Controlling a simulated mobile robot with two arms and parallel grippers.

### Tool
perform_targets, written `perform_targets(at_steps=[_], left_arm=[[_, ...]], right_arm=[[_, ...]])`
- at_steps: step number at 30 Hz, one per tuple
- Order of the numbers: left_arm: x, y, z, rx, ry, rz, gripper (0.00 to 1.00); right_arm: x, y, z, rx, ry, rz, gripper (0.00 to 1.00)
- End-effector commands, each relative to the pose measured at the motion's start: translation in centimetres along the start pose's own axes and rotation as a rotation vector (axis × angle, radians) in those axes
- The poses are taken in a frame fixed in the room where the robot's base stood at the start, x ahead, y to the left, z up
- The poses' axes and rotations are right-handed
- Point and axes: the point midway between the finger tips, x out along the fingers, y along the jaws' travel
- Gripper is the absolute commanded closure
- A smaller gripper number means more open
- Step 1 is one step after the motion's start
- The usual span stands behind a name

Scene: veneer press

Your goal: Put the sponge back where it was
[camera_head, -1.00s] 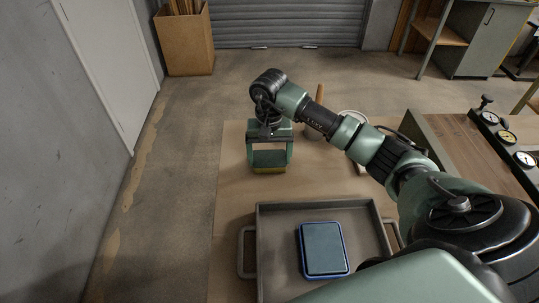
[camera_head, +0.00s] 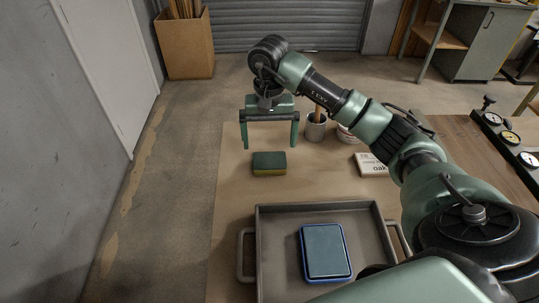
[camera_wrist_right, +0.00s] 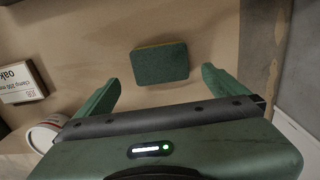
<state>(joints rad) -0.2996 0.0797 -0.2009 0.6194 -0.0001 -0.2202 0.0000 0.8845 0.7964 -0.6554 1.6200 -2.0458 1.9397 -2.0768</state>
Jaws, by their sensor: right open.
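The sponge (camera_head: 269,163), dark green on top with a yellow lower layer, lies flat on the brown table covering, beyond the tray. It also shows in the right wrist view (camera_wrist_right: 160,62). My right gripper (camera_head: 270,145) is open and empty above and just behind the sponge, apart from it. In the right wrist view its two green fingers (camera_wrist_right: 158,88) are spread wide, with the sponge ahead of them and nothing between them. My left gripper is not in view.
A grey tray (camera_head: 264,270) with handles holds a blue-rimmed pad (camera_head: 325,252) at the front. The covering's left edge is near the sponge.

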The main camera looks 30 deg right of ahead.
Motion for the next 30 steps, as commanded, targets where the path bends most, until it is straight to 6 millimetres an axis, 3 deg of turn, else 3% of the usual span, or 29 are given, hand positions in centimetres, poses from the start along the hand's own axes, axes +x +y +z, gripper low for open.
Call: perform_targets(at_steps=[3, 9, 30], left_arm=[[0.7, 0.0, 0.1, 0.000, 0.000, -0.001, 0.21], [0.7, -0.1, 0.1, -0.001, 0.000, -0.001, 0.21], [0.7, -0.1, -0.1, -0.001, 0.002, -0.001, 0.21]], right_arm=[[-2.2, 0.0, -0.1, 0.001, 0.005, -0.002, 0.00], [-4.5, 0.0, -0.1, 0.002, 0.002, 0.000, 0.00], [-4.8, 0.0, 0.0, 0.001, -0.001, 0.000, 0.00]])
